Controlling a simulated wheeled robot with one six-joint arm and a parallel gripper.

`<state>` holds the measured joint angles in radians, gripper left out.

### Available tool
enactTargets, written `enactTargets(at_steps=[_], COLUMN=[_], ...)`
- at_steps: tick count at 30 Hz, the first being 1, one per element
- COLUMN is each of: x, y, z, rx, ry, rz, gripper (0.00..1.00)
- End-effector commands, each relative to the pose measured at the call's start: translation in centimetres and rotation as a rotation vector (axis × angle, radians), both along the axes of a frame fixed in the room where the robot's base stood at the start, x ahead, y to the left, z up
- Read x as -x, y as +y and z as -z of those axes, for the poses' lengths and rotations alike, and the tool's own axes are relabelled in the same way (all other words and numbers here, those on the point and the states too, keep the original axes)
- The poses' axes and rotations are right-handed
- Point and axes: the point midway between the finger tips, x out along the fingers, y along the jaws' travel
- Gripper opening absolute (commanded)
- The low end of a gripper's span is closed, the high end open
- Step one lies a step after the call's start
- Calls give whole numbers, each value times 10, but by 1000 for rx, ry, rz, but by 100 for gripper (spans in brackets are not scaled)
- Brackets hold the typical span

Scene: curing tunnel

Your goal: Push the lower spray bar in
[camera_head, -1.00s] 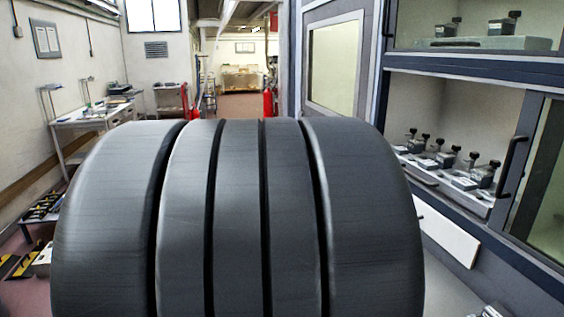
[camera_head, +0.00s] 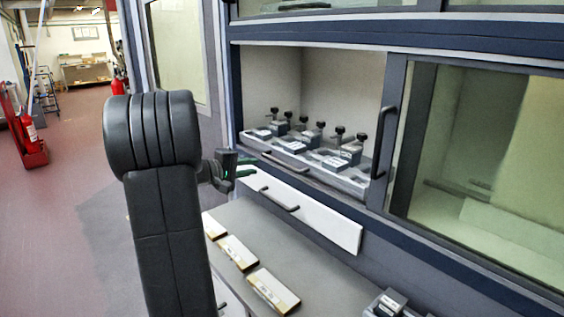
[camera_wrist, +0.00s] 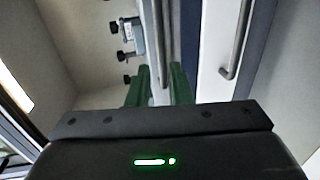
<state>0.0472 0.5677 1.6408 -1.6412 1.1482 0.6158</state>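In the lower bay of the cabinet, a grey bar-like tray (camera_head: 345,180) carries several blocks with black knobs (camera_head: 321,128). I take this as the lower spray bar, but cannot be sure. A white front panel (camera_head: 330,222) with a dark handle (camera_head: 279,199) sits below it, and this panel also shows at right in the wrist view (camera_wrist: 212,60). My gripper (camera_head: 247,167) has green fingers. It is at the left end of the tray and panel. In the wrist view the fingers (camera_wrist: 162,72) stand apart, with the tray's edge strip showing between them; contact cannot be told.
A sliding glass door (camera_head: 480,150) with a dark vertical handle (camera_head: 384,142) covers the right of the bay. A grey bench (camera_head: 240,215) below holds several flat boxes (camera_head: 272,290). Red floor lies open at left, with a red extinguisher stand (camera_head: 32,150) beyond.

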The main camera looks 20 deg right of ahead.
Motion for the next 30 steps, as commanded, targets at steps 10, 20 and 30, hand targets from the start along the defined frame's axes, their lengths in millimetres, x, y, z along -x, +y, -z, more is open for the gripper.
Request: enactTargets(at_steps=[10,20,30], x=[-22,-36,-37], y=[-70,-107,-110], z=[12,22,23], rx=[-2,-1,-2], ry=[3,2,2], rz=[6,3,1], gripper=[19,19,19])
